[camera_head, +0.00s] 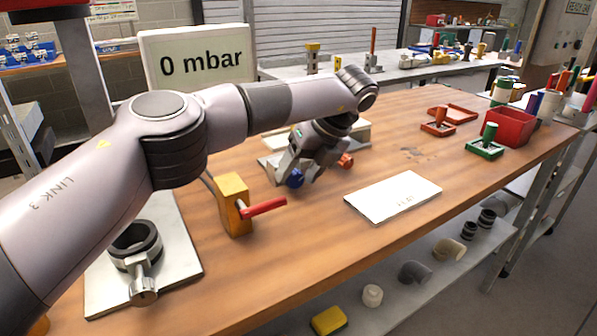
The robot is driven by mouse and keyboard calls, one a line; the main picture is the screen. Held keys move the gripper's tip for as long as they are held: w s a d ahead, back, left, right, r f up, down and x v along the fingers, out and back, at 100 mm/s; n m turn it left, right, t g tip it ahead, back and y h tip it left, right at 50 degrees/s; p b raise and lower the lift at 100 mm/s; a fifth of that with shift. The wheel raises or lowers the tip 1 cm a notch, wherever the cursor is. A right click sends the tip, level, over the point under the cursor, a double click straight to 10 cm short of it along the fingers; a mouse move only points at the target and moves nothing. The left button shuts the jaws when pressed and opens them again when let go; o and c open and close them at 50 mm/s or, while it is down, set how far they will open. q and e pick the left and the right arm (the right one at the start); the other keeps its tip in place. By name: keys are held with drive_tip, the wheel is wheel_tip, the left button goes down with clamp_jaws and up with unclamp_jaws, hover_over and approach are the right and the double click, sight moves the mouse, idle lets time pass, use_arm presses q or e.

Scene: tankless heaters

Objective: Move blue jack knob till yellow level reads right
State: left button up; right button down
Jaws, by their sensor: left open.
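The blue jack knob (295,178) sits low at the front of a pale plate (268,166) in the middle of the bench. My left gripper (304,170) is open and points down at the blue knob. One finger is right by the knob; I cannot tell whether it touches. An orange knob (346,160) shows just right of the gripper, by a cream block (357,134). I cannot make out the yellow level; my left arm and gripper hide much of this fixture. My right gripper is not in view.
A yellow block with a red lever (264,207) stands in front and left of the blue knob. A white plate (394,196) lies to the right. A grey clamp ring (135,243) is front left. A sign (197,62) reads 0 mbar. A red bin (510,127) is far right.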

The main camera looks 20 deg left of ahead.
sight(295, 169)
use_arm(q)
drive_tip(key=v, duration=0.6)
drive_tip(key=shift+r+p, duration=0.25)
drive_tip(key=shift+p, duration=0.15)
drive_tip(key=shift+w+a+f+t+h, duration=0.15)
drive_tip(key=shift+a+f+t+h, duration=0.2)
drive_tip(key=shift+a+t, duration=0.3)
drive_tip(key=shift+s+a+f+n+t+h, duration=0.1)
drive_tip(key=shift+s+a+n+t+h, duration=0.2)
drive_tip(key=shift+a+t, duration=0.2)
drive_tip(key=shift+s+a+f+n+t+h+p, duration=0.15)
drive_tip(key=shift+a+f+t+h, duration=0.2)
drive_tip(key=shift+f, duration=0.55)
drive_tip(key=shift+w+a+f+n+t+h+p, duration=0.15)
drive_tip(key=shift+f+t+h, duration=0.25)
drive_tip(key=shift+f, duration=0.55)
drive_tip(key=shift+s+a+f+t+h+p, duration=0.15)
drive_tip(key=shift+a+f+t+h, duration=0.2)
drive_tip(key=shift+f, duration=0.55)
